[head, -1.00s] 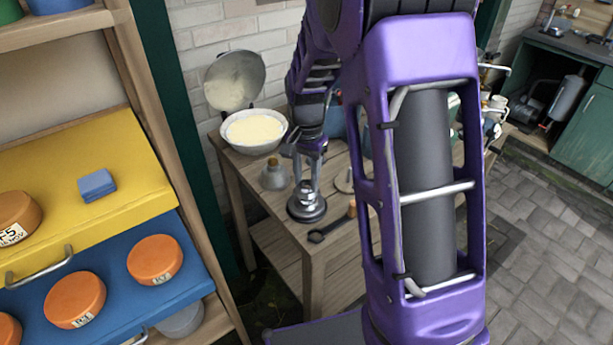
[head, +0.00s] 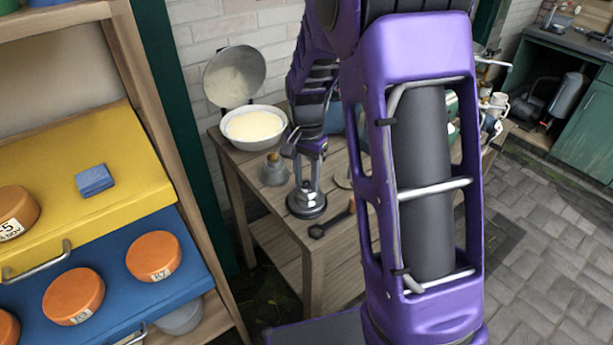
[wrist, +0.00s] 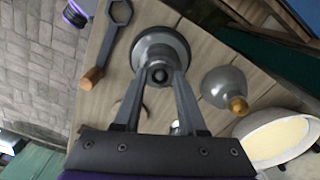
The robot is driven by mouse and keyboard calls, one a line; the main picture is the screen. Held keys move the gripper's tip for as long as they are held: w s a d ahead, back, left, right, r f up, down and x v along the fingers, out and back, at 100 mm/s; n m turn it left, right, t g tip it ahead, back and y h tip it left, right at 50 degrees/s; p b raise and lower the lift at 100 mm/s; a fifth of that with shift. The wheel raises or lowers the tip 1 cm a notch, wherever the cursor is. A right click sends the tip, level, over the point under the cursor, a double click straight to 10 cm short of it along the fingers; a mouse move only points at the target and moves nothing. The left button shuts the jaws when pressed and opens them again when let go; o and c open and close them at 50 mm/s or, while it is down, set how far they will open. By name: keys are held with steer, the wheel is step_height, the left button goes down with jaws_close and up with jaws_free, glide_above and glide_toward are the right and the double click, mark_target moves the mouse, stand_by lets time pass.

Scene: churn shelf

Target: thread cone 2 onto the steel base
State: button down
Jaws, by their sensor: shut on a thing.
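My gripper (head: 306,182) points down at the table and is shut on the narrow top of a grey metal cone; in the wrist view its fingers (wrist: 158,78) close on either side of a small ring with a dark hole. The cone (wrist: 160,52) looks upright and sits over a round steel base with a dark rim (head: 306,213). I cannot tell whether cone and base are threaded together. Another grey cone with a brass-coloured tip (head: 273,172) stands apart beside it, also in the wrist view (wrist: 224,88).
A dark wrench with a wooden handle (head: 328,224) lies close to the base. A small pale thing (head: 342,178) is partly hidden by my arm. A shelf with coloured boards stands left.

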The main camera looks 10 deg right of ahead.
steer(key=shift+f, duration=0.5)
steer(key=shift+c, duration=0.3)
jaws_free()
steer(key=shift+r, duration=0.15)
steer(key=shift+r+p, duration=1.6)
steer(key=shift+r, duration=1.75)
